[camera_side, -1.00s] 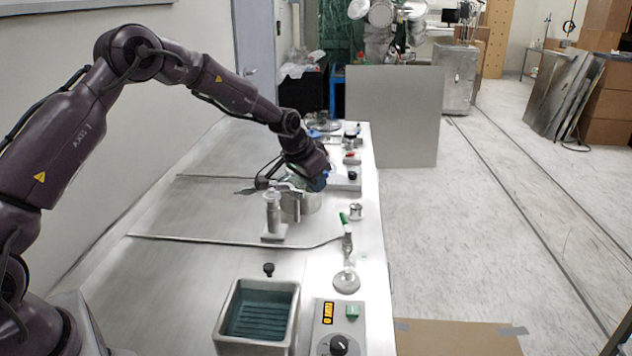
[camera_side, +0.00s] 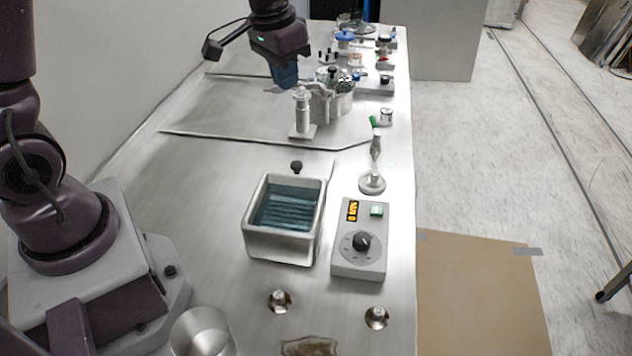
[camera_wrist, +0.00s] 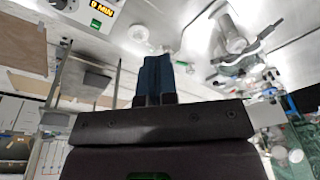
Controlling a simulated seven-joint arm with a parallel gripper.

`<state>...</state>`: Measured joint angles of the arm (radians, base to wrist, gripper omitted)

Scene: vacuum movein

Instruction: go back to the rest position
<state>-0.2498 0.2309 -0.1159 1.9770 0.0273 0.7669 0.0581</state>
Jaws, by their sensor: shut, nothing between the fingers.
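My gripper (camera_side: 287,80) is in the upper middle of the side view, pointing down over the metal bench (camera_side: 215,165). It is above and left of the round metal chamber (camera_side: 338,100) and a little behind the upright metal valve piece (camera_side: 302,115). In the wrist view the blue fingers of my gripper (camera_wrist: 153,62) are together with nothing between them. The chamber's fittings and clamps (camera_wrist: 240,65) show at the right of the wrist view.
A basin (camera_side: 285,240) with a dark teal inside and a control box (camera_side: 360,240) with a lit display stand at the front. A glass-based fitting (camera_side: 372,180) stands behind the box. Small valves and a plate (camera_side: 375,85) crowd the far right. The bench's left side is clear.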

